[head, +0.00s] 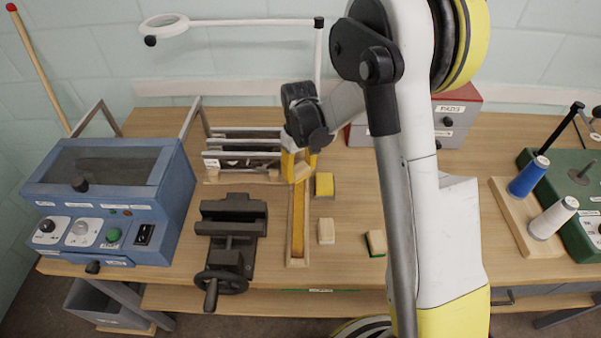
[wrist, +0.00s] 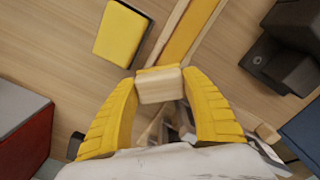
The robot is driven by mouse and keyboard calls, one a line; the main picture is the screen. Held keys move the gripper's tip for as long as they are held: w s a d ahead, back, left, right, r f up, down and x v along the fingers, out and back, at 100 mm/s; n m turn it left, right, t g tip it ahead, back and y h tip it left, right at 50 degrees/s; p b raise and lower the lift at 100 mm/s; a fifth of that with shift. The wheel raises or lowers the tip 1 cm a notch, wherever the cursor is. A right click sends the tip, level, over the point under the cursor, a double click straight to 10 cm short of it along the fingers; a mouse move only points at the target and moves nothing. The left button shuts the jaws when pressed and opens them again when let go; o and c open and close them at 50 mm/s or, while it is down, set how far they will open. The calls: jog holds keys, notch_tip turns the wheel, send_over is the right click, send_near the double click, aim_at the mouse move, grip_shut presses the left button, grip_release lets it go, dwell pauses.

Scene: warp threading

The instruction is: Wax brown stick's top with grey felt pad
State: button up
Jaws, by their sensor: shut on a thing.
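An orange-brown stick (head: 298,222) lies lengthwise in a narrow pale wooden holder (head: 298,262) on the bench, its upper face showing. It also shows at the top of the wrist view (wrist: 190,30). My gripper (head: 299,166) is at the far end of that holder. Its yellow fingers (wrist: 160,95) are shut on a small pale wooden block (wrist: 160,88) with a yellow strip along its far edge. The block's underside is hidden, so I cannot tell whether it bears grey felt or touches the stick.
A yellow block (head: 324,184), a pale block (head: 326,231) and a green-edged block (head: 376,242) lie right of the holder. A dark vise (head: 231,230) stands close on its left. A slatted rack (head: 245,155) stands behind left. A blue machine (head: 115,200) is farther left.

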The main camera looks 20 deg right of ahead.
jog(key=r, duration=0.1)
jog(key=r+p, duration=0.1)
jog(key=r, duration=0.2)
jog(key=shift+s, duration=0.25)
jog(key=shift+w+r+p, duration=0.15)
jog(key=shift+r+p, duration=0.4)
jog(key=shift+p, duration=0.15)
jog(key=shift+r+p, duration=0.85)
jog(key=shift+r, duration=0.7)
